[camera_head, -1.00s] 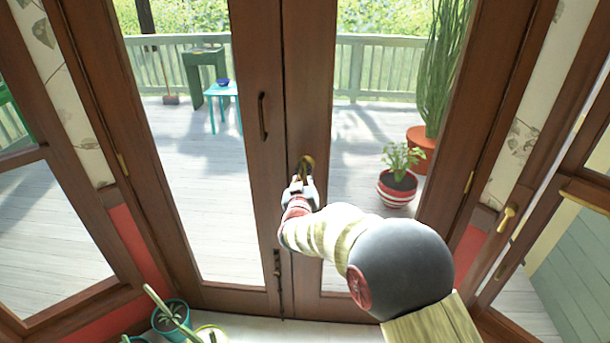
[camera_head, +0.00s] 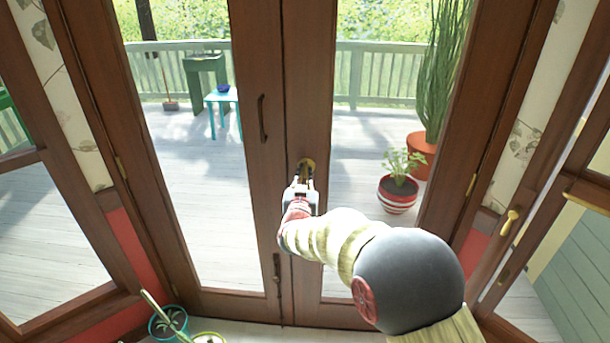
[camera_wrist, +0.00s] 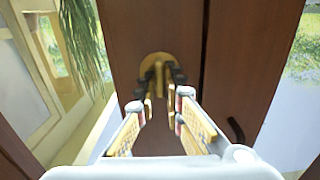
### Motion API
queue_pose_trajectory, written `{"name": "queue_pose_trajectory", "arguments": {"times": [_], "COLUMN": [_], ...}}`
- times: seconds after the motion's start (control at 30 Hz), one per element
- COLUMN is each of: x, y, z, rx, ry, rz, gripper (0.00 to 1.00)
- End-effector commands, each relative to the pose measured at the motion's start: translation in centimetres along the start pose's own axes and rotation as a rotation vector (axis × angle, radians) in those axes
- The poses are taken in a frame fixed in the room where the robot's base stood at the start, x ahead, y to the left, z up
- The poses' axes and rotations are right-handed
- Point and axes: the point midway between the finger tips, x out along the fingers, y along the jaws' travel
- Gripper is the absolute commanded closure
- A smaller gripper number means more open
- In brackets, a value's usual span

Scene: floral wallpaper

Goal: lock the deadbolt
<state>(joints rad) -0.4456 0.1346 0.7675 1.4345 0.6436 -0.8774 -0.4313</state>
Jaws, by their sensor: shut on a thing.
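The deadbolt is a round brass plate with a small upright thumb-turn on the brown wooden door; its plate (camera_wrist: 153,62) shows in the wrist view, and the deadbolt (camera_head: 307,163) shows in the head view just beyond my gripper. My gripper (camera_head: 303,180) reaches the right-hand door leaf. In the wrist view my gripper (camera_wrist: 162,86) has its fingertips on either side of the thumb-turn and is shut on it. The turn looks roughly upright; the fingertips partly hide it, so its exact angle is hard to tell.
A dark door handle (camera_head: 262,118) is on the left leaf, and a dark bolt (camera_head: 277,268) sits lower down. Potted plants (camera_head: 168,322) stand on the floor at lower left. A striped pot (camera_head: 396,194) is outside behind the glass.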

Motion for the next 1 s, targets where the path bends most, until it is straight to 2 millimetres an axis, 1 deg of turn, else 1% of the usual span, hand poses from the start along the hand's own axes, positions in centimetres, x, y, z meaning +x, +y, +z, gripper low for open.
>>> {"name": "queue_pose_trajectory", "arguments": {"times": [0.03, 0.1, 0.13, 0.43, 0.77, 0.87, 0.97, 1.0], "x": [-0.1, -0.1, -0.1, 0.0, -0.2, -0.9, -2.4, -3.2], "y": [0.0, 0.0, 0.0, 0.0, 0.0, -0.1, -0.1, -0.1], "z": [0.3, 0.3, 0.3, 0.1, 0.0, 0.0, 0.0, 0.0], "rx": [0.000, 0.000, 0.000, -0.001, -0.001, -0.001, -0.001, -0.002], "ry": [-0.005, -0.005, -0.005, -0.002, -0.001, 0.000, -0.001, -0.001], "rz": [0.000, 0.000, 0.000, 0.000, 0.000, -0.001, -0.002, -0.002], "gripper": [1.00, 1.00, 0.90, 0.73, 0.72, 0.72, 0.72, 0.72]}}
